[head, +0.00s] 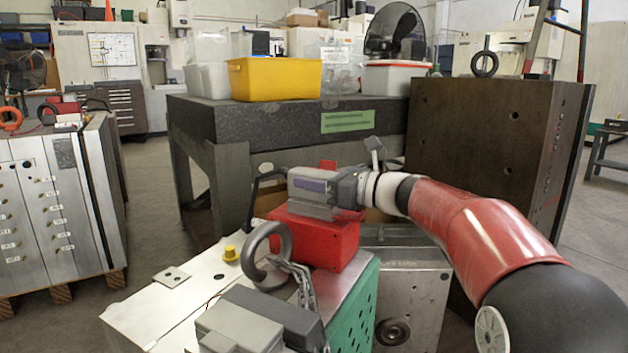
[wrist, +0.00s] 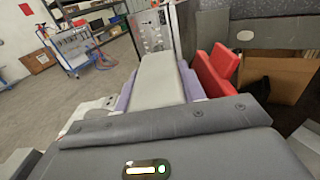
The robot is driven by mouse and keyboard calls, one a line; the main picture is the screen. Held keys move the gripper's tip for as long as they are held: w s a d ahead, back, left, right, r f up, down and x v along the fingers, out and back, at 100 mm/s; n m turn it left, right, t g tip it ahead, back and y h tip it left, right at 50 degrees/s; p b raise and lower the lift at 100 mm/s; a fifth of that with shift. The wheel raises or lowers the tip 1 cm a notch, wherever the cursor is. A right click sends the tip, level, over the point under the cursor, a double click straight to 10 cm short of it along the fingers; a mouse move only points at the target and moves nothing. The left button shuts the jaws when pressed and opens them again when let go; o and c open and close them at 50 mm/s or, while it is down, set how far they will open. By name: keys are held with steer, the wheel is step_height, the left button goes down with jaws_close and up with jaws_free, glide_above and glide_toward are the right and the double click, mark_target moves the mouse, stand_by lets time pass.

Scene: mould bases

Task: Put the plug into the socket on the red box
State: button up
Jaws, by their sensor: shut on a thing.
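The red box (head: 325,243) stands on the metal mould base, and red parts of it (wrist: 213,72) show to the right in the wrist view. My gripper (head: 310,187) points left just above the box's top. It is shut on the grey plug (wrist: 162,80), which lies between its two lavender fingers in the wrist view. In the head view the plug's grey body (head: 308,210) shows below the near finger, over the box top. The socket is hidden by the plug and gripper. I cannot tell whether the plug touches or is seated in it.
On the same mould base are a lifting eye (head: 283,240) with a chain, a yellow knob (head: 230,253) and grey housings (head: 240,323). A dark table (head: 270,122) with bins and a tall brown plate block (head: 480,140) stand close behind my arm.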

steer(key=shift+f, duration=0.2)
steer(key=o, duration=1.4)
steer(key=shift+c, duration=0.2)
steer(key=shift+d+f, duration=0.1)
